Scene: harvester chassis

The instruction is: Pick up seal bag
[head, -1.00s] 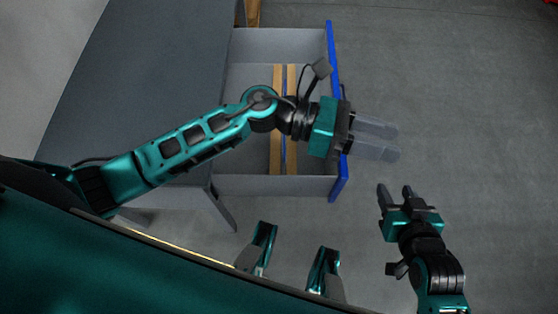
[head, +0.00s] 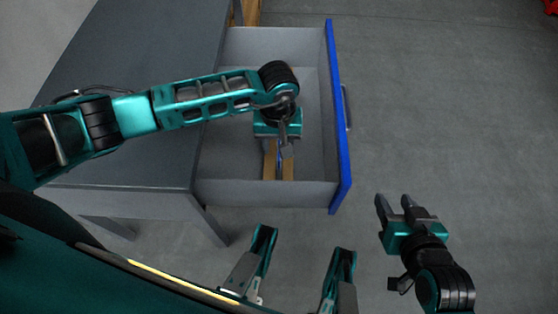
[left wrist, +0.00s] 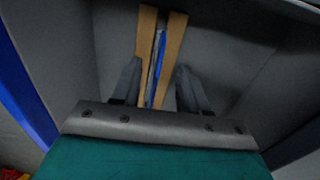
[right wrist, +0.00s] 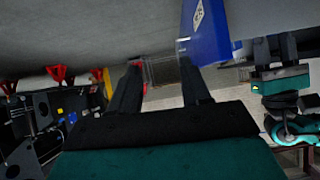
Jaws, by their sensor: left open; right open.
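A thin blue and whitish item, which may be the seal bag (left wrist: 159,45), stands on edge between two wooden strips in the open drawer (head: 308,90). It shows as a narrow strip in the head view, partly hidden by my left arm. My left gripper (head: 281,150) is inside the drawer outline, pointing down over the strips. In the left wrist view its open fingers (left wrist: 159,76) lie on either side of the strips, with nothing visibly gripped. I cannot tell whether they touch the strips. My right gripper (head: 394,200) is open and empty, outside the drawer at the lower right.
The drawer has grey walls and a blue front (head: 338,120) with a handle. It extends from a grey cabinet (head: 140,50) on the left. The floor (head: 450,110) to the right is clear. Red and black equipment (right wrist: 60,75) shows in the right wrist view.

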